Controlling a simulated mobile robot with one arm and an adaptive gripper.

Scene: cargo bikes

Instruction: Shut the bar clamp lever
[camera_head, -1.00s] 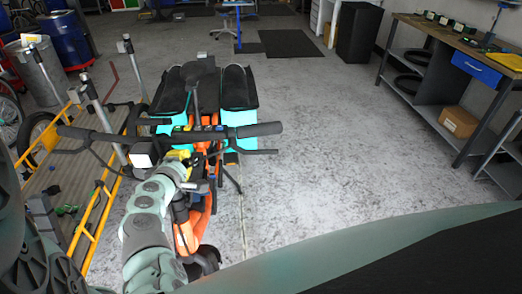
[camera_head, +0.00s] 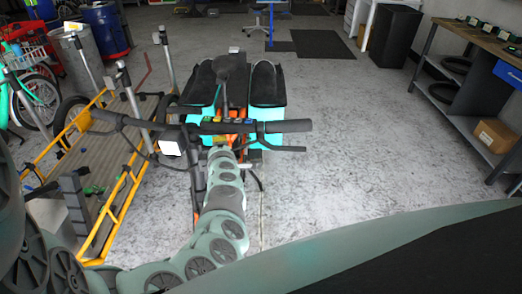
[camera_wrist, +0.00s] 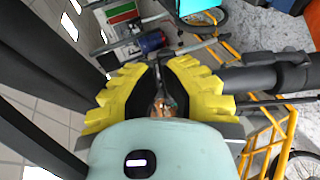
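The cargo bike's black handlebar (camera_head: 282,126) runs across the middle of the head view. Small coloured parts sit near its centre. I cannot pick out the bar clamp lever with certainty in either view. My arm reaches up to just below the handlebar centre, where its end hides part of the stem; the fingers do not show clearly there. In the wrist view, my gripper (camera_wrist: 160,76) has yellow ridged fingers with dark pads, apart with a gap between them. Small brownish and metallic parts show deep in that gap. A black bar (camera_wrist: 265,77) lies close to the right finger.
A flat cargo bed with yellow rails (camera_head: 121,205) stands left of the bike. Two black-topped turquoise bags (camera_head: 267,88) sit beyond the handlebar. A workbench (camera_head: 462,32) stands at the right with a cardboard box (camera_head: 495,135) on its low shelf. The floor between is clear.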

